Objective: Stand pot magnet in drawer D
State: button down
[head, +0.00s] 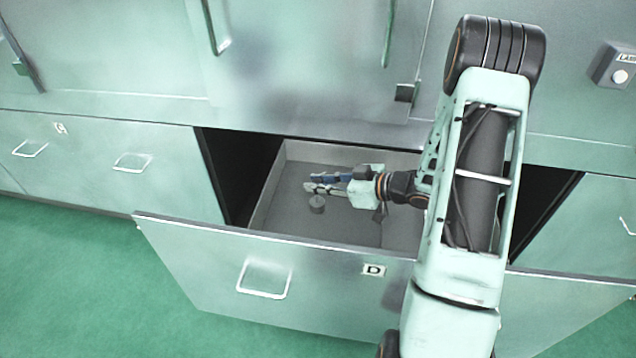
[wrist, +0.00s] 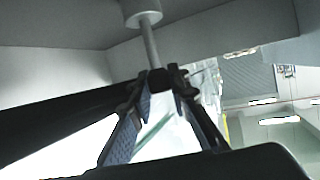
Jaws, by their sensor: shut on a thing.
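The pot magnet (head: 317,204) is a small grey disc with a thin stem. In the wrist view the magnet's stem (wrist: 150,47) runs from the disc to a dark end between my fingertips. My gripper (head: 312,183) is shut on that end, inside the open drawer D (head: 325,258), whose front carries the label D. I cannot tell whether the disc touches the floor.
The grey liner wall (head: 268,187) surrounds the bare floor around the magnet. My arm reaches over the drawer front and hides the right part of the drawer.

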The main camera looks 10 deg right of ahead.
jog(key=c, duration=1.8)
grip_release()
jog(key=shift+s+d+r, duration=0.1)
jog(key=shift+r, duration=0.1)
jog(key=p+v, duration=0.2)
jog(key=v, duration=0.9)
jog(key=shift+s+d+r, duration=0.15)
jog(key=shift+s+d, duration=0.05)
jog(key=shift+s, duration=0.05)
